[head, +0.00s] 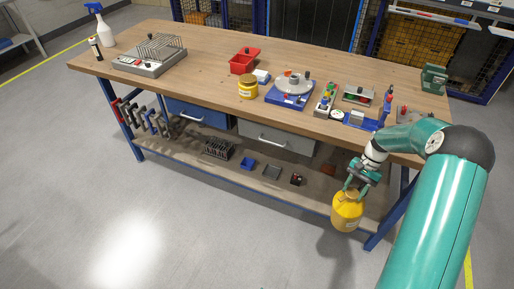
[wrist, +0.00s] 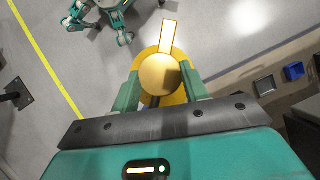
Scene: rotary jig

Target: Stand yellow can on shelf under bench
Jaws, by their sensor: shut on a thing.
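The yellow can (head: 347,212) hangs upright in my gripper (head: 362,184), in front of the right end of the bench in the head view. My gripper is shut on the can's top part. In the wrist view the can (wrist: 160,75) sits between the two green fingers of my gripper (wrist: 160,92), seen from above. The wooden bench (head: 200,50) stands on blue legs. The shelf under the bench (head: 215,172) is a low wooden board, and the can is near its right front edge. I cannot tell the exact gap between can and shelf.
On the shelf are a dark wire basket (head: 217,148), a blue bin (head: 248,163), a grey tray (head: 272,172) and a small red and black item (head: 296,179). Drawers (head: 277,137) hang above the shelf. A blue bench leg (head: 385,222) stands right of the can.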

